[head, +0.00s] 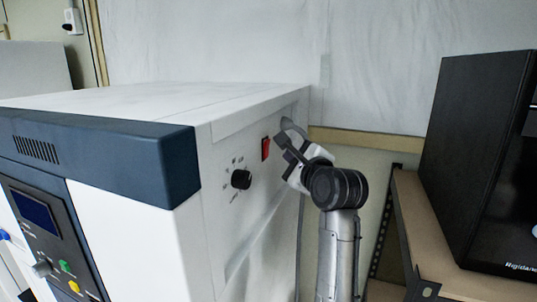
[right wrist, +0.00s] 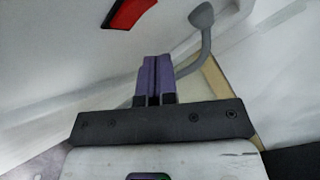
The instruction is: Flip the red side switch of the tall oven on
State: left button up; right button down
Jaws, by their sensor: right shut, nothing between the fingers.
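The tall oven (head: 140,240) is a white cabinet with a dark blue top front edge, at the left and middle of the head view. The red side switch (head: 265,148) sits on its right side panel, toward the back. The switch also shows at the top of the right wrist view (right wrist: 128,12), partly cut off by the frame. My right gripper (head: 279,138) is beside the side panel, just right of the switch. In the right wrist view its fingers (right wrist: 154,62) are together and empty, below and right of the switch, with a visible gap to it. My left gripper is out of view.
A black dial (head: 241,179) sits on the same panel, nearer the front. A grey bent cable fitting (right wrist: 203,15) sticks out near the fingers. A black box (head: 475,150) stands on a wooden shelf (head: 440,225) at the right. A wall is behind.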

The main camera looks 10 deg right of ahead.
jog(key=s+d, duration=0.2)
jog(key=shift+d+r, duration=0.2)
jog(key=shift+d, duration=0.1)
dwell(0.3)
